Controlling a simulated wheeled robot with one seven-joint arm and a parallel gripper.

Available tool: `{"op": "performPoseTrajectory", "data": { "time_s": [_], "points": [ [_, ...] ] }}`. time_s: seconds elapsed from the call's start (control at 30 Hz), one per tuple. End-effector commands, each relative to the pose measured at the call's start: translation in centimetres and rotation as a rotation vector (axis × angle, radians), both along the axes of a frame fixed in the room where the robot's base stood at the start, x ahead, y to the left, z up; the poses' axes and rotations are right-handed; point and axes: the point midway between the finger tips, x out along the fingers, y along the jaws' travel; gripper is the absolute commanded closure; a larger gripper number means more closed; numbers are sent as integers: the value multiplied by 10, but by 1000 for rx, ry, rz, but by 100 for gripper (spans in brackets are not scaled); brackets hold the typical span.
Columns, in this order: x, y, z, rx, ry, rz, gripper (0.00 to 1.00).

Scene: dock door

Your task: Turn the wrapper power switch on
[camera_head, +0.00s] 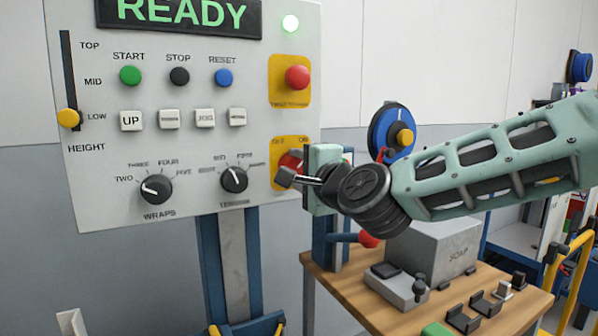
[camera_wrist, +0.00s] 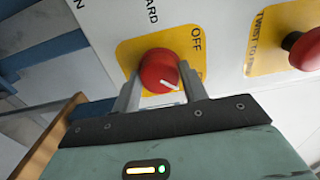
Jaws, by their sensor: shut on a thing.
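The wrapper power switch is a red rotary knob (camera_head: 289,161) on a yellow plate marked OFF and ON, at the panel's lower right. In the wrist view the red knob (camera_wrist: 157,70) sits between my two fingers. My gripper (camera_head: 288,175) is shut on the knob from the front and right. In the wrist view a short white mark on the knob points down and to the right, on the side away from the OFF label. The ON label is mostly hidden there by a finger. My gripper hides part of the plate in the head view.
The control panel (camera_head: 100,200) shows READY and a lit green lamp (camera_head: 290,23). A red stop button (camera_head: 297,77) sits just above the switch. Two black dials are to its left. A wooden table (camera_head: 345,290) with a grey SOAP box (camera_head: 432,250) stands below my arm.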

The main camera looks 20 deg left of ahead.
Motion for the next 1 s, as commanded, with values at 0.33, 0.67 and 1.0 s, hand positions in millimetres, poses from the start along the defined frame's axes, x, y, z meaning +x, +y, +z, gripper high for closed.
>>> {"op": "performPoseTrajectory", "data": {
  "time_s": [0.33, 0.67, 1.0],
  "points": [
    [1, -1, 0, 1, 0, -3, 35],
    [-2, -4, 0, 0, -1, -1, 35],
    [-43, -53, -1, -3, -5, -4, 35]
  ]
}}
